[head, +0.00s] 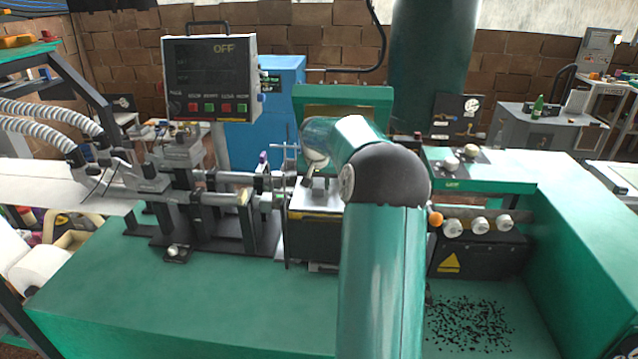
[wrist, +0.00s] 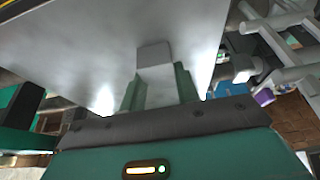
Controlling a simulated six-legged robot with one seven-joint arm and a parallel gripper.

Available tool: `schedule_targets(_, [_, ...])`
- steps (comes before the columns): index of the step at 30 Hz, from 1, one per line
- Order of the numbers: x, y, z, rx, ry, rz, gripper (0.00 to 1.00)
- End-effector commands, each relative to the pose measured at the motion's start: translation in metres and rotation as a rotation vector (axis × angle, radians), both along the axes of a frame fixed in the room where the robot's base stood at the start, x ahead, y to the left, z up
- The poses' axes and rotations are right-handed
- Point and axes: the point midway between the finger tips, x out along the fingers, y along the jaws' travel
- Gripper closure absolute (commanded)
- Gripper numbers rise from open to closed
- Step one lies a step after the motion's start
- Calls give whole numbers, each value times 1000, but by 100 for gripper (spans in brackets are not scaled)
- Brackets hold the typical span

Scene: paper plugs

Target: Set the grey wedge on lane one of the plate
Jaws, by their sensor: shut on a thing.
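My gripper (wrist: 158,88) shows in the wrist view with its two green fingers shut on the grey wedge (wrist: 154,54). The wedge sticks out past the fingertips. It lies in front of a smooth, shiny metal plate (wrist: 75,48), and I cannot tell whether it touches it. In the head view, the plate (head: 298,201) tops a dark box at the middle of the green machine. My arm ends just above it, and its forearm hides the plate's right part. I cannot make out lane marks on the plate in either view.
Metal rods and clamps (head: 205,195) stand left of the plate. A control panel reading OFF (head: 211,78) rises behind them. White knobs (head: 478,226) and a dark box with a yellow warning sign are on the right.

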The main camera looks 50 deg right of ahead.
Motion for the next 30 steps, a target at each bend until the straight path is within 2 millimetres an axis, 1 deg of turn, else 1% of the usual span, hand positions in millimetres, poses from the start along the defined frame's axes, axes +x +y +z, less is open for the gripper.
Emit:
schedule_targets(6, [0,0,-3,0,1,0,94])
schedule_targets(7, [0,0,-2,0,1,0,63])
schedule_targets(9, [0,0,-2,0,1,0,49])
schedule_targets(10, [0,0,-2,0,1,0,47])
schedule_targets(17, [0,0,-2,-1,1,0,47])
schedule_targets(20, [0,0,1,-1,-1,-1,47])
schedule_targets(23, [-2,3,11,-3,-1,0,47])
schedule_targets(26, [-6,8,26,-3,-2,-1,47])
schedule_targets(30, [-14,17,55,-4,-2,0,47])
